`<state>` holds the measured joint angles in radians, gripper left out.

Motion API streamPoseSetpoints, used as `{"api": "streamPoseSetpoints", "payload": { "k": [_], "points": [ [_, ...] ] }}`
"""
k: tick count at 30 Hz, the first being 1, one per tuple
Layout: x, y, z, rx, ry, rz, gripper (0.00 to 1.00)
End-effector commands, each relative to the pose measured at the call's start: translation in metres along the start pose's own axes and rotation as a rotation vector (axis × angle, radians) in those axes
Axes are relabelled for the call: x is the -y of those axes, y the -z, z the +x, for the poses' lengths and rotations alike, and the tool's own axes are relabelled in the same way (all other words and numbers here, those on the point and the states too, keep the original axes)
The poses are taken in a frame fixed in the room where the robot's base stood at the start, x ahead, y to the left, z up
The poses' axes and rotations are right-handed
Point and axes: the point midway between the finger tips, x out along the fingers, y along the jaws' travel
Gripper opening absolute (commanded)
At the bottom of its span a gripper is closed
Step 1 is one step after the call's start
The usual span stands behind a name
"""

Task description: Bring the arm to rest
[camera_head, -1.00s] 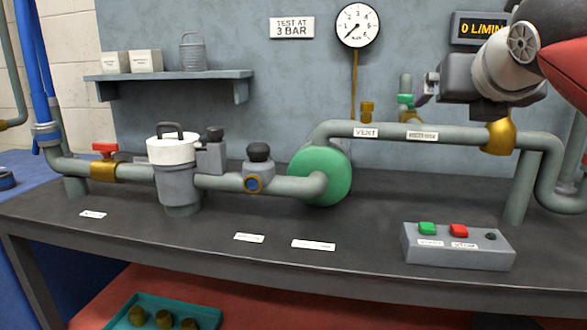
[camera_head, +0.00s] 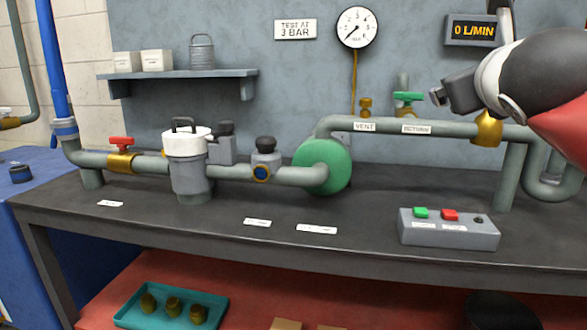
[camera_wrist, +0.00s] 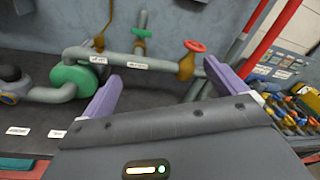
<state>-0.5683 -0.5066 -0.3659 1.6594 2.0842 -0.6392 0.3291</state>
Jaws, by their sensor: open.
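My gripper (camera_head: 440,97) is at the upper right in the head view, raised in front of the wall above the return pipe. In the wrist view its two purple fingers (camera_wrist: 160,90) stand wide apart with nothing between them. Beyond the fingers, the wrist view shows the pipe with the vent and return labels (camera_wrist: 120,62), a red-handled brass valve (camera_wrist: 188,62) and the green pump (camera_wrist: 74,80). In the head view my arm hides part of the brass valve (camera_head: 488,130) on the return pipe.
The bench (camera_head: 350,250) carries the pipework, a white-lidded strainer (camera_head: 187,141) and a grey button box (camera_head: 449,230). A teal tray (camera_head: 215,303) with brass parts sits on the red lower shelf. A gauge (camera_head: 358,27) and flow display (camera_head: 474,29) hang behind.

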Motion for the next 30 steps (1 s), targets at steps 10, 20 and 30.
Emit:
{"api": "streamPoseSetpoints", "payload": {
  "k": [10,20,30],
  "points": [
    [-0.070,-0.014,-0.033,0.410,0.017,-0.849,0.96],
    [-0.227,0.142,-0.093,0.704,-0.484,-1.905,0.96],
    [-0.238,0.324,-0.154,0.698,-1.179,-2.455,0.96]
  ]
}}
